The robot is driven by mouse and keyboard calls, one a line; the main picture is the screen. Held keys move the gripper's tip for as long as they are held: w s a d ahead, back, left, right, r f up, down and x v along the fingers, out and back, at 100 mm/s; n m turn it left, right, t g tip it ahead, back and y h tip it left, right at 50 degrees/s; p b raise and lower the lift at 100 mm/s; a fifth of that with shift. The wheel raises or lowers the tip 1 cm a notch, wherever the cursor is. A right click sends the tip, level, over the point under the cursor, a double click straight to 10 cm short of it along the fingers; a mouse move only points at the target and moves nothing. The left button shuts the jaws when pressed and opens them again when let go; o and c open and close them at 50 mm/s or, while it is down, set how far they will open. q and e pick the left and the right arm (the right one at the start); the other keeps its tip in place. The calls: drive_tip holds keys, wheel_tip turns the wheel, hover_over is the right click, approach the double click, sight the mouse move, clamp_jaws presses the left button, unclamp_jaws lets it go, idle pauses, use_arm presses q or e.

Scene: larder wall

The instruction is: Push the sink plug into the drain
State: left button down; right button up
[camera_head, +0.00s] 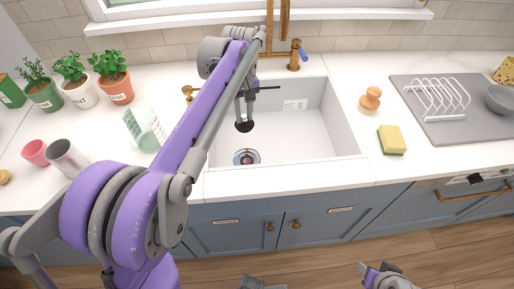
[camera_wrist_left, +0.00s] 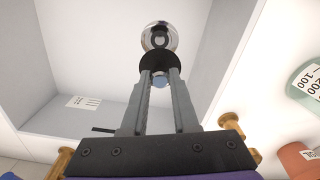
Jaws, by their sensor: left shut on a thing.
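The black sink plug (camera_head: 244,125) is in my left gripper (camera_head: 245,112), above the white sink's floor (camera_head: 295,147). In the left wrist view, the fingers of my left gripper (camera_wrist_left: 161,84) are shut on the plug (camera_wrist_left: 158,63), with a small bluish part between them. The round metal drain (camera_head: 246,157) is in the sink floor, just below the plug in the head picture. In the left wrist view the drain (camera_wrist_left: 159,36) shows beyond the plug, which overlaps its near edge. The plug looks apart from the drain. Grey and purple parts of mine show at the bottom edge; right fingertips are unclear.
A brass tap (camera_head: 283,20) stands behind the sink. A glass jug (camera_head: 147,130), a pink cup (camera_head: 36,152) and a metal tumbler (camera_head: 69,158) stand left. A sponge (camera_head: 391,139), a wooden brush (camera_head: 371,98) and a dish rack (camera_head: 437,98) are right. The sink floor looks clear.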

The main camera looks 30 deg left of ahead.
sight(246, 122)
use_arm(q)
drive_tip(key=f, duration=0.2)
drive_tip(key=w+f+b, duration=0.1)
drive_tip(key=f, duration=0.1)
drive_tip(key=shift+f, duration=0.35)
drive_tip(key=shift+s+f+b, duration=0.15)
drive_tip(key=shift+f+b, duration=0.6)
drive_tip(key=shift+f, duration=1.6)
drive_tip(key=shift+s+f+b, duration=0.2)
drive_tip(key=shift+f+b, duration=0.55)
drive_tip(key=shift+f, duration=1.6)
drive_tip(key=shift+s+f+b, duration=0.15)
drive_tip(key=shift+f+b, duration=0.6)
drive_tip(key=shift+f, duration=1.6)
use_arm(e)
wheel_tip(246, 122, down, 7)
drive_tip(key=shift+s+f, duration=0.15)
drive_tip(key=shift+s, duration=0.05)
use_arm(q)
drive_tip(key=shift+f, duration=0.1)
use_arm(e)
drive_tip(key=shift+f, duration=0.1)
use_arm(q)
drive_tip(key=c, duration=0.7)
unclamp_jaws()
